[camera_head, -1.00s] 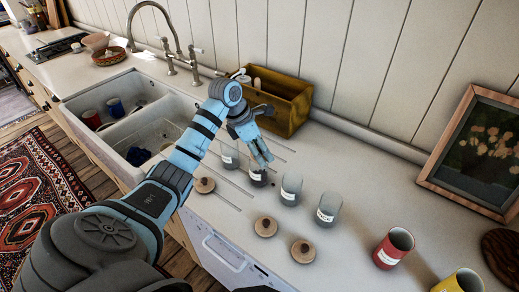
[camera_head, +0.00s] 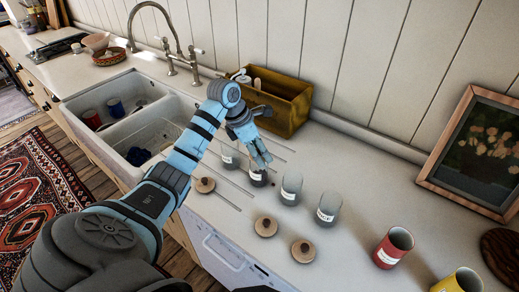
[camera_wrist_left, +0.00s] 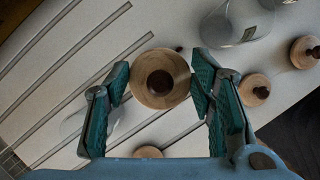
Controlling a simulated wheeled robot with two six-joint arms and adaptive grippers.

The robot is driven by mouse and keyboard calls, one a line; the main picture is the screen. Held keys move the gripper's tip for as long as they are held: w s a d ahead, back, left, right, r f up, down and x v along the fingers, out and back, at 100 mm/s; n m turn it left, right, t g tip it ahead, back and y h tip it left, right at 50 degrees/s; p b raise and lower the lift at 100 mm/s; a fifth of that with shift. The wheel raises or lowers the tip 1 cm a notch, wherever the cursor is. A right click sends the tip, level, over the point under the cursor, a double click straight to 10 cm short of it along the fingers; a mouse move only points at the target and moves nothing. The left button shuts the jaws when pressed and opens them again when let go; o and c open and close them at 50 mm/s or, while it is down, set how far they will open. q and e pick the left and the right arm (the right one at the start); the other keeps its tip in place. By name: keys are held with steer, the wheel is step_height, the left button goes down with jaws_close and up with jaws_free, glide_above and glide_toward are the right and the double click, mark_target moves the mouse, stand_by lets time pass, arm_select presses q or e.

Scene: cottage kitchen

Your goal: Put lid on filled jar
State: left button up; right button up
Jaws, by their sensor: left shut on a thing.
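My left gripper (camera_head: 263,158) points down over the jar with dark contents (camera_head: 257,179), in the row of glass jars on the counter. In the left wrist view, the gripper (camera_wrist_left: 163,84) is shut on a round wooden lid (camera_wrist_left: 147,94) with a dark knob, one finger at each side. The lid hides the jar below it there. Whether the lid touches the jar's rim I cannot tell. In the head view the fingers hide the jar's top and the held lid. My right gripper is not in view.
Three more wooden lids (camera_head: 265,227) lie along the front of the counter. Glass jars (camera_head: 291,190) stand close on both sides of the dark-filled one. A yellow-brown wooden box (camera_head: 288,112) is behind. A red canister (camera_head: 394,248) stands at right, the sink (camera_head: 105,100) at left.

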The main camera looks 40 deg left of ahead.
arm_select(q)
steer(key=shift+r, duration=0.15)
steer(key=shift+r+p, duration=0.65)
steer(key=shift+r, duration=0.05)
stand_by(0.6)
steer(key=shift+r+p, duration=0.65)
steer(key=shift+r, duration=0.1)
steer(key=shift+f+b, duration=0.95)
steer(key=shift+f, duration=0.35)
stand_by(0.4)
steer(key=o, duration=0.7)
